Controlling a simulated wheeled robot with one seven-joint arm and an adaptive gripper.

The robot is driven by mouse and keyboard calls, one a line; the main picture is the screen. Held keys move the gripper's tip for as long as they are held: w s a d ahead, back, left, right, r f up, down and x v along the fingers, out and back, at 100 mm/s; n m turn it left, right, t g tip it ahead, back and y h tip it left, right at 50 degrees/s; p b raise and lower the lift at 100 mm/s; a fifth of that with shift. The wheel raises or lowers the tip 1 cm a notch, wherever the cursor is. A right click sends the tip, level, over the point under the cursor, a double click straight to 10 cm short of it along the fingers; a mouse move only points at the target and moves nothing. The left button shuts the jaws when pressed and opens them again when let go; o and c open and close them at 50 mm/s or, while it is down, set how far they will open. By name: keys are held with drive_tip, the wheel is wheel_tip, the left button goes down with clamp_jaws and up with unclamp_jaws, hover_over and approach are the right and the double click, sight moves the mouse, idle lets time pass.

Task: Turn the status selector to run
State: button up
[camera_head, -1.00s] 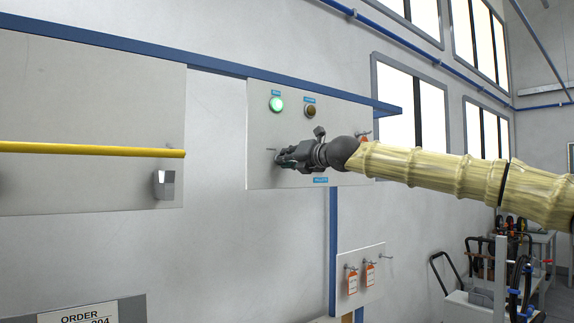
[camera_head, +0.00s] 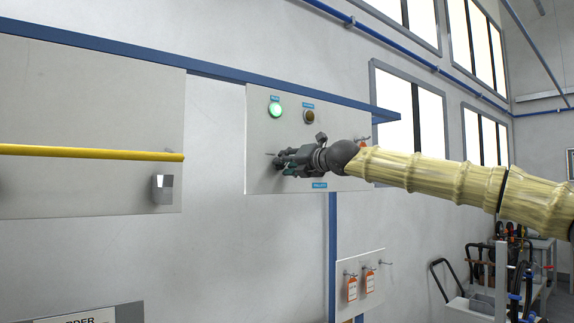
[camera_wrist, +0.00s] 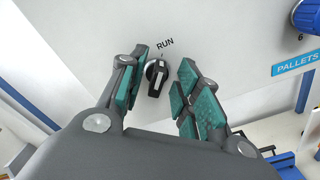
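The status selector (camera_wrist: 157,76) is a small black knob with a light plate around it, on the pale panel (camera_head: 258,135). A RUN label (camera_wrist: 165,44) and a short tick stand just above it in the wrist view. The selector's bar lies nearly upright in that view, with a white mark near its lower end. My gripper (camera_wrist: 165,88) is open, with teal finger pads on both sides of the selector. The left pad is very near it; I cannot tell if they touch. The right pad is clearly apart. In the head view my gripper (camera_head: 276,163) hides the selector.
A blue dial (camera_wrist: 308,14) and a PALLETS label (camera_wrist: 296,63) are to the right in the wrist view. A lit green lamp (camera_head: 275,109) and an amber lamp (camera_head: 308,116) sit above my gripper. A yellow bar (camera_head: 90,153) runs along the left panel.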

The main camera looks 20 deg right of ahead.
drive_tip(key=shift+a, duration=0.1)
drive_tip(key=v, duration=1.2)
drive_tip(key=shift+f, duration=0.1)
idle(0.3)
